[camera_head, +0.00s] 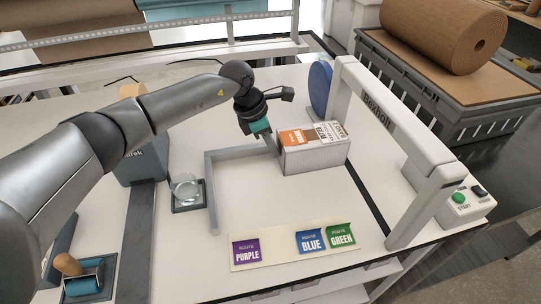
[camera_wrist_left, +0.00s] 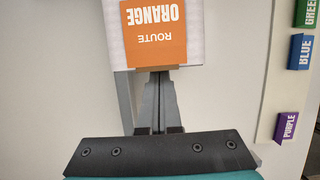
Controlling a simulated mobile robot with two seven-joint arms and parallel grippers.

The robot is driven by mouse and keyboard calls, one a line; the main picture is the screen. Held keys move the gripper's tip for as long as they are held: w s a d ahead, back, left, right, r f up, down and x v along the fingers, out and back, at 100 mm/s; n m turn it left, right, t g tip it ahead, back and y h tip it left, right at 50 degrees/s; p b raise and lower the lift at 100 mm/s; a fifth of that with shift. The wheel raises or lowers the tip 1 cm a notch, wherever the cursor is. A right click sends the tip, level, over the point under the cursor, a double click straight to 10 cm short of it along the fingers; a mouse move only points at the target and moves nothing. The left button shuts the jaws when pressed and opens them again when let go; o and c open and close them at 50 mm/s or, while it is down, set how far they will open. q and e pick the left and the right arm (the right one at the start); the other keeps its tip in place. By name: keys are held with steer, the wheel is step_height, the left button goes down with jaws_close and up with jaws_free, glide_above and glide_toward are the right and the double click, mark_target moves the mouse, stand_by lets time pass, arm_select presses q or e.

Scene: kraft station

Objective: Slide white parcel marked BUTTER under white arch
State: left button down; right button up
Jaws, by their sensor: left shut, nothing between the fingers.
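The white parcel (camera_head: 318,158) stands on the table left of the white arch. It has an orange ROUTE ORANGE label and a white printed label on top, whose words are too small to read surely. The white arch (camera_head: 385,108) spans the table's right side, and the parcel is beside it, not under its beam. My left gripper (camera_head: 273,146) is shut and empty, its fingertips at the parcel's left side. In the left wrist view the shut fingers (camera_wrist_left: 159,85) meet the edge of the parcel (camera_wrist_left: 198,35); whether they touch is unclear. My right gripper is not in view.
A grey corner guide (camera_head: 211,185) lies left of the parcel. A strip with purple, blue and green route labels (camera_head: 276,254) lies in front. A blue disc (camera_head: 320,88) stands behind the parcel. A button box (camera_head: 458,197) is right of the arch. A glass dish (camera_head: 187,188) stands left.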

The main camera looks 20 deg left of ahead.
mark_target(299, 136)
arm_select(q)
steer(key=shift+w+d+b, duration=0.3)
steer(key=shift+w+d, duration=0.05)
steer(key=shift+d, duration=0.25)
steer(key=shift+w+d+b, duration=0.4)
steer(key=shift+d+b, duration=0.05)
steer(key=shift+d, duration=0.2)
steer(key=shift+w+d+b, duration=0.35)
steer(key=shift+d+b, duration=0.1)
steer(key=shift+d, duration=0.2)
steer(key=shift+w+d+b, duration=0.4)
steer(key=shift+d+b, duration=0.15)
steer(key=shift+d, duration=0.1)
steer(key=shift+w+d+b, duration=0.4)
steer(key=shift+d+b, duration=0.1)
steer(key=shift+d, duration=0.15)
